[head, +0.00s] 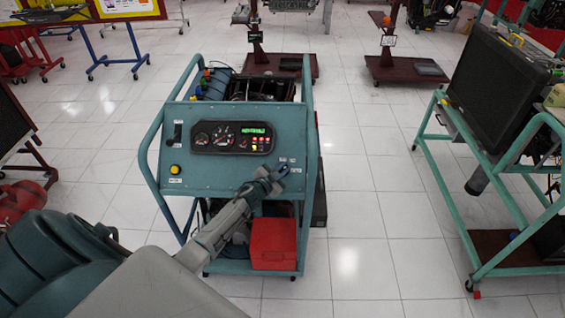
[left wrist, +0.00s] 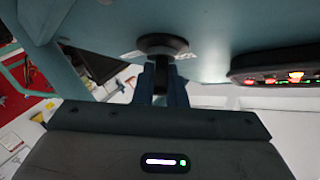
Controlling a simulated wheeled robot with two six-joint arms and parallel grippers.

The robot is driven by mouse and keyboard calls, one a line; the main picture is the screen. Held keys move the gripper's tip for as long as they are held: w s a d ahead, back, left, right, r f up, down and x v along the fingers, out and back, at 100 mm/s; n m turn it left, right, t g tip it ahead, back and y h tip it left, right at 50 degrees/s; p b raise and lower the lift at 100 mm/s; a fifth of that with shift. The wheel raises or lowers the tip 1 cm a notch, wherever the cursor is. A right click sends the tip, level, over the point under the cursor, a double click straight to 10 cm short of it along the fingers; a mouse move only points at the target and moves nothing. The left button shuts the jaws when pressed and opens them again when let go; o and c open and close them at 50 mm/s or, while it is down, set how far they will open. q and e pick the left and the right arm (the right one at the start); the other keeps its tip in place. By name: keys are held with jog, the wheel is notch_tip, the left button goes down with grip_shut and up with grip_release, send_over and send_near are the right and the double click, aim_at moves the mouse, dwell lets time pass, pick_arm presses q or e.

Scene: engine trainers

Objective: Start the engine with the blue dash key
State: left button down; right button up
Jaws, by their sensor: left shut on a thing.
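The teal engine trainer (head: 205,176) stands in the middle of the head view. Its dash cluster (head: 232,137) has a green lit display and several red and orange lights; part of it also shows in the left wrist view (left wrist: 280,70). My left gripper (head: 278,174) is at the panel's lower right. In the left wrist view, its fingers (left wrist: 164,72) are shut at the black round ignition switch (left wrist: 162,44). The blue key is not clearly visible; the fingers hide what they hold, at the switch. My right gripper is out of view.
A yellow button (head: 175,169) is on the panel's left. A red box (head: 273,245) sits on the trainer's lower shelf.

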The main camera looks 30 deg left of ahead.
pick_arm(q)
jog(key=shift+r+m+g+h+p, duration=0.25)
jog(key=shift+m+g+h+p, duration=0.35)
jog(key=shift+m+h+p, duration=0.45)
jog(key=shift+f+m+g+h, duration=0.1)
jog(key=shift+m+g+h, duration=0.55)
jog(key=shift+m, duration=0.65)
jog(key=shift+f+m+g+h, duration=0.1)
jog(key=shift+m+g+h, duration=0.55)
jog(key=shift+m, duration=0.6)
jog(key=c, duration=1.5)
grip_release()
jog(key=shift+s+a+r, duration=0.1)
jog(key=shift+s+a, duration=0.2)
jog(key=shift+s, duration=0.25)
jog(key=v, duration=0.4)
jog(key=b+v, duration=0.1)
jog(key=v, duration=0.4)
jog(key=shift+s+a+r, duration=0.1)
jog(key=shift+r, duration=0.25)
